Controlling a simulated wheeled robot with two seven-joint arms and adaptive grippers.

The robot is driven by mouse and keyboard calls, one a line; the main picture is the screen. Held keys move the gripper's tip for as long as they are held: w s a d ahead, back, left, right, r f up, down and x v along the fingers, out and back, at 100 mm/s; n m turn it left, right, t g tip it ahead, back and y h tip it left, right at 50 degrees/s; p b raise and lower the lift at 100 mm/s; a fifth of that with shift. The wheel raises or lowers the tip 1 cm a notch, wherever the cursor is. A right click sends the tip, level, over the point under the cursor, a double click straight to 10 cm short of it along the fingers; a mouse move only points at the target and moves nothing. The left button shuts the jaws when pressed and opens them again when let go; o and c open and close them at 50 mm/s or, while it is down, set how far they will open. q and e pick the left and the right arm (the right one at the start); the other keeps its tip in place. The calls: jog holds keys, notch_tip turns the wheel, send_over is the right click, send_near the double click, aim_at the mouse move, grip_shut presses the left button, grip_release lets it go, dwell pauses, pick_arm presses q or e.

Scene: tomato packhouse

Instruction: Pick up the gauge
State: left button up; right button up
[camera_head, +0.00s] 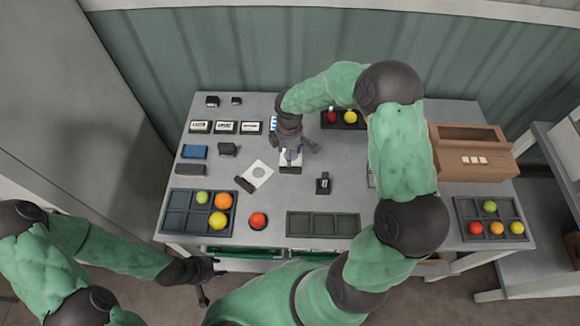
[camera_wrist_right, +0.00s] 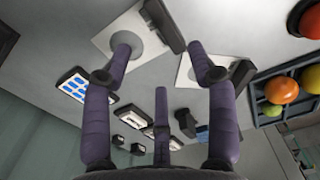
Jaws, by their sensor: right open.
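Two white square gauges with a round disc or hole and a dark handle lie on the table. One gauge (camera_head: 259,171) lies tilted left of my right gripper and also shows in the right wrist view (camera_wrist_right: 190,72). The other gauge (camera_head: 291,167) lies beneath my right gripper, which partly covers it; it also shows in the right wrist view (camera_wrist_right: 122,28). My right gripper (camera_head: 294,152) is open and empty, its purple-grey fingers (camera_wrist_right: 162,75) spread above the table. My left gripper (camera_head: 208,280) is open and empty, low in front of the table's left edge.
A dark tray (camera_head: 172,213) with tomatoes and a loose red tomato (camera_head: 258,220) are at front left. An empty tray (camera_head: 323,224) lies at the front middle. A small black device (camera_head: 323,183) stands right of the gauges. Labelled boxes (camera_head: 225,127) and a brown box (camera_head: 470,150) stand farther back.

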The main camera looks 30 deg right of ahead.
notch_tip(320, 180, down, 3)
jog(key=shift+f, duration=0.2)
jog(key=shift+s+f+b, duration=0.2)
jog(key=shift+f+b, duration=0.25)
jog(key=shift+f, duration=0.85)
jog(key=shift+s+f+b, duration=0.2)
jog(key=shift+f+b, duration=0.25)
jog(key=shift+f, duration=0.8)
jog(key=shift+s+f, duration=0.1)
grip_shut()
